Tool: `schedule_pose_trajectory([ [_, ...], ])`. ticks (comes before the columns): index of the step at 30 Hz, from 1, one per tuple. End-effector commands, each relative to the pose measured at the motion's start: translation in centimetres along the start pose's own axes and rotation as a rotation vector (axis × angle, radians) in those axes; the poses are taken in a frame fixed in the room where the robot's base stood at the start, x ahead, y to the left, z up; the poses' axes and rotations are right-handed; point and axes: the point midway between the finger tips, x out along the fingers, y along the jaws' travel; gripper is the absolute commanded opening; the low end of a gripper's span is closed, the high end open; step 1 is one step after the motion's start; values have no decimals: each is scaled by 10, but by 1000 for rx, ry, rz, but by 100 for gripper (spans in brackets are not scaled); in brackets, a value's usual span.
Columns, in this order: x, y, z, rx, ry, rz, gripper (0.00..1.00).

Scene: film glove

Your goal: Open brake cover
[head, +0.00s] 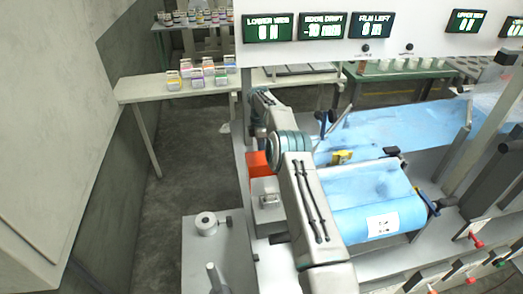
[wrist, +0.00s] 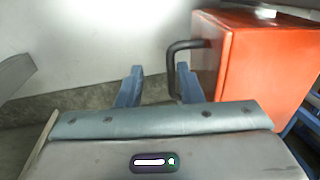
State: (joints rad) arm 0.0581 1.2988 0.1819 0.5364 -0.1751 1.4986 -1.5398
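The brake cover appears to be the orange box (head: 257,164), left of my arm in the head view and partly hidden by it. In the wrist view the orange box (wrist: 265,70) fills the upper right. A dark bent handle (wrist: 180,47) sticks out from its left side. My gripper (wrist: 158,85) has its two blue fingers apart. The handle's downward part lies between them in the picture, close to the right finger; contact cannot be told. The fingers cannot be made out in the head view.
A grey metal block (head: 267,201) sits just below the orange box. A blue film roll (head: 365,200) lies right of my arm. A pale table (head: 145,89) with small coloured boxes stands at the back left. The floor (head: 190,150) between is clear.

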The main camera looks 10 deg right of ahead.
Motion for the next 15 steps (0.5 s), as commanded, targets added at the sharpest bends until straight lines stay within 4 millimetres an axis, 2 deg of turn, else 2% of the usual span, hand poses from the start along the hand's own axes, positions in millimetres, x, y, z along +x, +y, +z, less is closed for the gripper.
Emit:
schedule_pose_trajectory([
  [15,4,-1,0,1,0,-10,31],
])
